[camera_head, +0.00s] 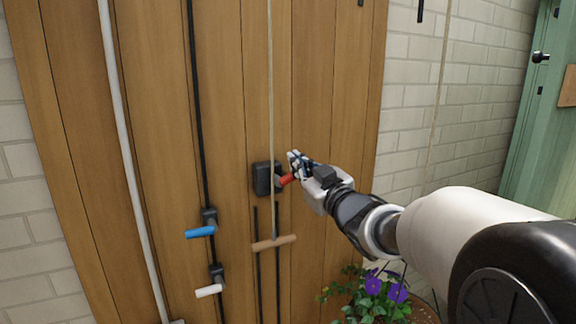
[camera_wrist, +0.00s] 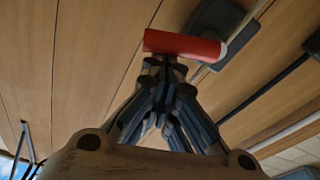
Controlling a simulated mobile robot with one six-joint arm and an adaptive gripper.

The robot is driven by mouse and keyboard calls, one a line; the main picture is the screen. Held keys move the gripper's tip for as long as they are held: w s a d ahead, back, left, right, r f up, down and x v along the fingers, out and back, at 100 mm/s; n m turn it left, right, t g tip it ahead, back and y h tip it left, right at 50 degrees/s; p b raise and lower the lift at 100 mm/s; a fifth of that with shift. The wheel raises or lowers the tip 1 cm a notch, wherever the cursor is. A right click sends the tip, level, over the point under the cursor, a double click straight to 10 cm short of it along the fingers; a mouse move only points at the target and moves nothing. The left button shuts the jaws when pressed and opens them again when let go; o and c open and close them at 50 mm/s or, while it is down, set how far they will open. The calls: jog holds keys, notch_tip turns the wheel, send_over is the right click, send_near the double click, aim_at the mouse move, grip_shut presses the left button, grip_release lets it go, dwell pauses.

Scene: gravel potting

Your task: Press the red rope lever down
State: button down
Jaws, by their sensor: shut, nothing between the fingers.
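The red lever (camera_head: 286,180) sticks out from a dark box (camera_head: 262,179) on the wooden panel, beside the hanging rope (camera_head: 271,90). In the wrist view the red lever (camera_wrist: 184,45) lies across the tips of my gripper (camera_wrist: 165,68), with the dark mount (camera_wrist: 216,22) behind it. My gripper (camera_head: 295,160) is shut with nothing between its fingers. Its tips are close to the lever; whether they touch it I cannot tell. In the head view the fingertips show just above and right of the lever.
A wooden crossbar (camera_head: 274,243) hangs on the rope below the box. A blue lever (camera_head: 200,232) and a white lever (camera_head: 209,290) sit lower left on a black pipe. Purple flowers (camera_head: 396,293) stand below my arm. A green door (camera_head: 540,130) is at right.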

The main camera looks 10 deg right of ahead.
jog(key=m, duration=0.1)
jog(key=d+f+m+b, duration=0.1)
jog(key=shift+w+f+m, duration=0.1)
jog(key=shift+w+m, duration=0.1)
jog(key=shift+m, duration=0.1)
jog(key=shift+d+f, duration=0.1)
jog(key=shift+d, duration=0.05)
dwell(0.4)
